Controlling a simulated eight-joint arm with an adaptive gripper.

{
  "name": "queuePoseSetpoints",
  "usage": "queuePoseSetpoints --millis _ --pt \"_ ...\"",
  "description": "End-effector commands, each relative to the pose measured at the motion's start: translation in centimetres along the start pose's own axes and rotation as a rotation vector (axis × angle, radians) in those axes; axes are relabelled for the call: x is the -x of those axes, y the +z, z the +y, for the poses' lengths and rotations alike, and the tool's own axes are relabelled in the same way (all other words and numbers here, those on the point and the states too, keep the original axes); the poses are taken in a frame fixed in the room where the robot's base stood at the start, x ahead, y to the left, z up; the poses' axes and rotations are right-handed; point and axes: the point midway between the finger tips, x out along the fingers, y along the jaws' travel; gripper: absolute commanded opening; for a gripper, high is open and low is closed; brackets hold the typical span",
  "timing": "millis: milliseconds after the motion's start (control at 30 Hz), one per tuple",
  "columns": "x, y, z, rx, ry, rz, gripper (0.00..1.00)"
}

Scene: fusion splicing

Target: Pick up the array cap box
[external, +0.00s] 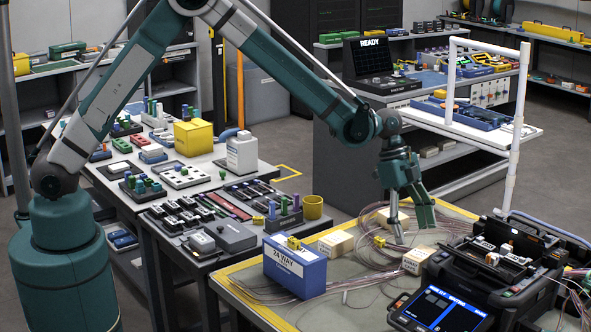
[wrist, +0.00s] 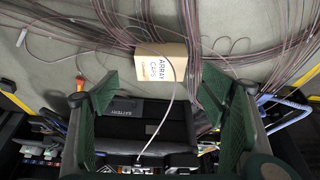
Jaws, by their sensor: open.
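The array cap box (wrist: 158,62) is a small cream box with "ARRAY CAPS" printed on its face, just beyond my fingertips in the wrist view. In the external view, the cream box beside the splicer (external: 418,260) appears to be the same one, but its label is too small to read surely. My gripper (external: 411,222) points down above the mat, higher than this box. It also shows in the wrist view (wrist: 160,88), with its green fingers spread and nothing between them. A thin pale fibre passes in front of the box there.
Loose fibres (external: 365,258) spread over the mat around the box. A black splicer (external: 490,265) stands close at right, a blue labelled box (external: 295,267) at left. Other cream boxes (external: 337,243) lie nearby. A white pipe frame (external: 513,150) rises behind the splicer.

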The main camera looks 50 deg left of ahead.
Motion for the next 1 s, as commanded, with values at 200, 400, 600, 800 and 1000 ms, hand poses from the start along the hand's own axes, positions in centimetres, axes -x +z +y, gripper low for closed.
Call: queuePoseSetpoints --millis 200,400,600,800,1000 --pt "-0.1 0.0 0.0 0.000 0.000 0.000 0.72" --pt "-1.4 0.0 0.0 0.000 0.000 0.000 0.72" --pt "-2.5 0.0 0.0 0.001 0.000 0.000 0.72" --pt "-2.6 0.0 0.0 0.001 -0.001 0.000 0.72" --pt "-2.9 0.0 0.0 0.001 0.000 0.000 0.72"
